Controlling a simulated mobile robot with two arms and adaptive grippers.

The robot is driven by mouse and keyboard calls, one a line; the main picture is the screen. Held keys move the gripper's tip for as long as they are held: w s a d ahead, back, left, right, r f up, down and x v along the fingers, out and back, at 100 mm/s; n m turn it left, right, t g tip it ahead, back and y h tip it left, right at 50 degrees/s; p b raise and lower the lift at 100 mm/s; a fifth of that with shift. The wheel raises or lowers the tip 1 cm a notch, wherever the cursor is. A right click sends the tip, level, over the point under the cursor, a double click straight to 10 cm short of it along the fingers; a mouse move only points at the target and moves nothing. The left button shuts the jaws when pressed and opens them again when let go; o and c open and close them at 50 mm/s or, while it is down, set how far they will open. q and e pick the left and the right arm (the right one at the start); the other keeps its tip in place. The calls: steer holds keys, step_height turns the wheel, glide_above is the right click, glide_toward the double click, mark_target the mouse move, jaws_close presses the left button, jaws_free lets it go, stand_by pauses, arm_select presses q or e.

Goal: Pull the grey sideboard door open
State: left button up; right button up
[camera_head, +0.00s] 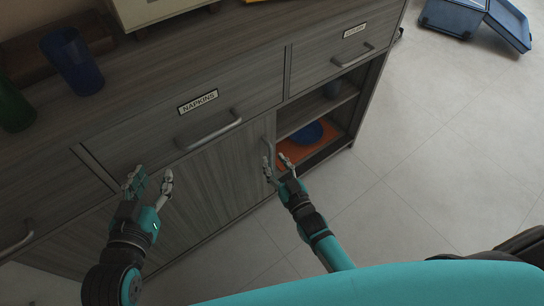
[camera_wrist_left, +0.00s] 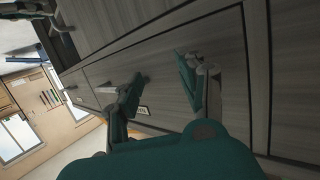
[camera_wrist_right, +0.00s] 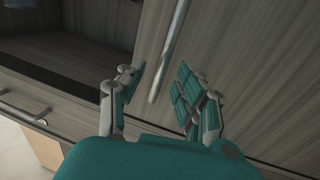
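The grey sideboard door (camera_head: 215,180) is shut, below the drawer labelled NAPKINS (camera_head: 198,102). Its upright metal bar handle is at the right edge of the door; it shows clearly in the right wrist view (camera_wrist_right: 172,45). My right gripper (camera_head: 277,161) is open at this handle. In the right wrist view the bar lies between its spread fingers (camera_wrist_right: 160,80), with no clear contact. My left gripper (camera_head: 151,177) is open and empty in front of the sideboard's left part. The left wrist view shows its fingers apart (camera_wrist_left: 158,82).
An open compartment right of the door holds a blue bowl (camera_head: 307,133) on an orange item (camera_head: 295,152). A blue cup (camera_head: 72,62) and a green cup (camera_head: 14,108) stand on top. A blue bin (camera_head: 453,17) is on the floor, which is clear at right.

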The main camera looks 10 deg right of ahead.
steer(key=s+d, duration=0.2)
steer(key=s, duration=0.7)
steer(key=shift+a, duration=0.1)
